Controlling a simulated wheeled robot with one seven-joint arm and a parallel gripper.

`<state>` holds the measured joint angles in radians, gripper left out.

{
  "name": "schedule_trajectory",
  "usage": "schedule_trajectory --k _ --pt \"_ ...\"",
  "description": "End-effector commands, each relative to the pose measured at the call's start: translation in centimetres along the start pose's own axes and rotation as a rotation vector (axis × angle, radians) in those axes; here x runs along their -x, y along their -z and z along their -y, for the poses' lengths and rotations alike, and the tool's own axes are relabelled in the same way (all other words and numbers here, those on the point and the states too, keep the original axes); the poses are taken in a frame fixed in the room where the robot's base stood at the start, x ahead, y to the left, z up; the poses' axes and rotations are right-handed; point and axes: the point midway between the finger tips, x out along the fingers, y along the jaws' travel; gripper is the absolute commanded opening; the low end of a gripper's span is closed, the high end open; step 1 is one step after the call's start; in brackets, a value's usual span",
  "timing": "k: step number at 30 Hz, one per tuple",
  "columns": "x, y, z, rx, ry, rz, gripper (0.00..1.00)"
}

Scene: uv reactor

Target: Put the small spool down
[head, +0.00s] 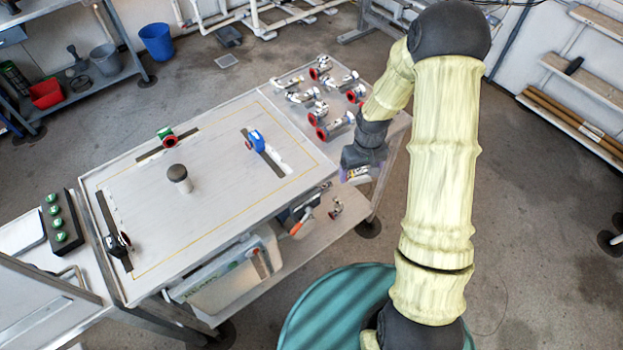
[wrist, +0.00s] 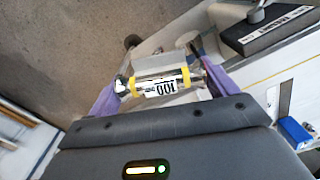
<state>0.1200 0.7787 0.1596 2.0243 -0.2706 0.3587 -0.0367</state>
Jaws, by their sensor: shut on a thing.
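My gripper (head: 352,174) is at the right edge of the table, in front of the group of pipe pieces. In the wrist view its two purple fingers (wrist: 160,84) are shut on the small spool (wrist: 160,83), one at each end. The spool is a short silver cylinder with yellow bands and a white label reading "100". It lies crosswise between the fingers. In the head view my gripper mostly hides it, and its height above what is below cannot be told.
Several metal pipe pieces with red ends (head: 335,122) lie on the table's back right part. The worktable (head: 215,215) has a dark-capped post (head: 178,178), a blue valve piece (head: 256,140) and slots. A lower shelf (head: 330,232) holds a white container (head: 225,275). Bare tabletop lies around the post.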

Motion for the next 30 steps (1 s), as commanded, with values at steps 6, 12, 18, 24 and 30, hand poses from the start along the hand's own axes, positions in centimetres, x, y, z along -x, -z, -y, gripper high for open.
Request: schedule_trajectory --k 6,12,18,24,30 --pt "-4.4 -0.3 0.0 -0.153 -0.006 0.005 0.53" --pt "-7.6 -0.8 -0.3 -0.276 -0.017 0.003 0.53" --pt "-7.8 -0.8 -0.4 -0.287 -0.018 -0.001 0.53" --pt "-7.8 -0.8 -0.4 -0.286 -0.018 0.0 0.53" --pt "-7.8 -0.9 -0.8 -0.294 -0.018 0.0 0.53"
